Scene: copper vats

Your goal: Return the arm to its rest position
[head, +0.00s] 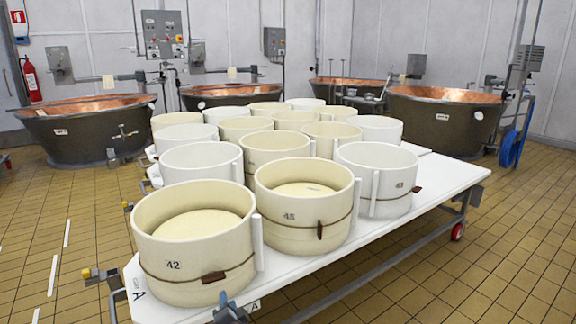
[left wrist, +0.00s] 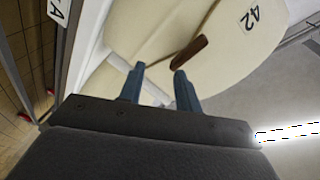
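My left gripper (head: 230,308) shows at the bottom edge of the head view, in front of the round cream mould marked 42 (head: 172,262). In the left wrist view my left gripper (left wrist: 158,74) has its two blue-grey fingers apart with nothing held between them. The mould 42 (left wrist: 150,25) lies just beyond the fingertips, with its brown strap toggle (left wrist: 190,52) close to the right-hand finger. I cannot tell whether a fingertip touches it. Most of my left arm is out of the head view. My right gripper is not in view.
A white table (head: 440,180) on a metal frame bears several round moulds, including one marked 45 (head: 302,232). Copper vats (head: 85,125) stand behind along the wall. The tiled floor (head: 510,260) is clear at right. A blue hose reel (head: 512,148) stands far right.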

